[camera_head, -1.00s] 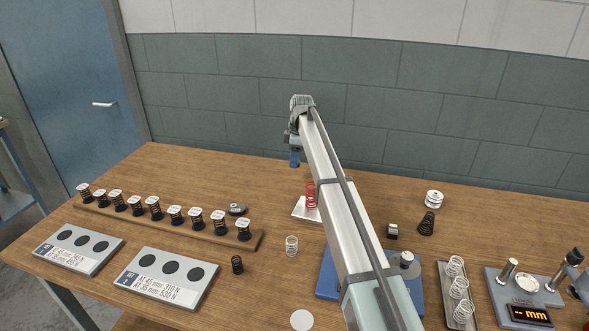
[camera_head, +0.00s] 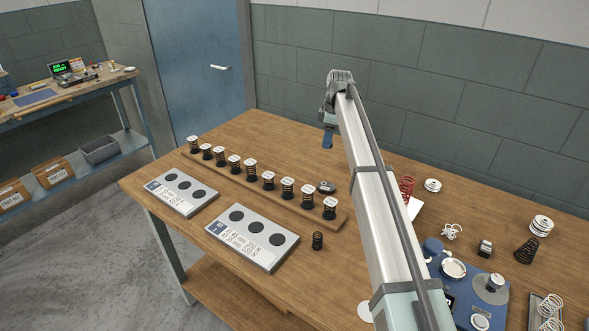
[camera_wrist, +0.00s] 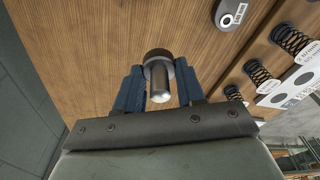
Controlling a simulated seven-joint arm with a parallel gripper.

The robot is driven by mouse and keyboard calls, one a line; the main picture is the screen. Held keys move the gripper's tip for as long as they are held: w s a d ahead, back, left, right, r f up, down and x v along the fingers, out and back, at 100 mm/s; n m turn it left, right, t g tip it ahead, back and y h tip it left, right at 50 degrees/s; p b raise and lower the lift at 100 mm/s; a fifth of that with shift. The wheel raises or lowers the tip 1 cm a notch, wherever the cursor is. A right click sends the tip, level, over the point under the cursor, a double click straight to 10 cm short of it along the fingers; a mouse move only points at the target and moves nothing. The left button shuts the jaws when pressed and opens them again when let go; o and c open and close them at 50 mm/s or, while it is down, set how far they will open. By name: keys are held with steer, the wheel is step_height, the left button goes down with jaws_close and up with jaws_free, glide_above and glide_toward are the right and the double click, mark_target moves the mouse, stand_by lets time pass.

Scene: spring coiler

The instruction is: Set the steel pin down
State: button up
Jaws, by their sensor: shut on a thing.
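The steel pin (camera_wrist: 160,82) is a short bright cylinder with a wider dark grey end, held between the blue fingers of my gripper (camera_wrist: 158,88) in the wrist view. The fingers press on it from both sides. In the head view my gripper (camera_head: 327,138) hangs over the back part of the wooden bench (camera_head: 275,135), behind the spring rack. The pin cannot be made out there. Bare wood lies beyond the pin in the wrist view, and a gap seems to separate them.
The rack (camera_head: 240,180) of several black capped springs stands left of my gripper. A small dark and silver part (camera_head: 326,187) lies by its right end. Two labelled trays (camera_head: 252,243) lie in front. A red spring (camera_head: 407,187) stands right of my arm. The back left bench is clear.

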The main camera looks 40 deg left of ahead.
steer(key=n, duration=0.1)
glide_above(292, 168)
steer(key=shift+m, duration=0.3)
steer(key=shift+w+d+f, duration=0.1)
steer(key=shift+f, duration=2.35)
steer(key=shift+w+d+f, duration=0.1)
steer(key=shift+f, duration=2.3)
steer(key=shift+s+f, duration=0.1)
steer(key=o, duration=1.1)
steer(key=shift+o, duration=0.2)
step_height(292, 168, up, 12)
steer(key=d, duration=0.1)
steer(key=shift+w+d, duration=0.15)
steer(key=shift+w, duration=0.2)
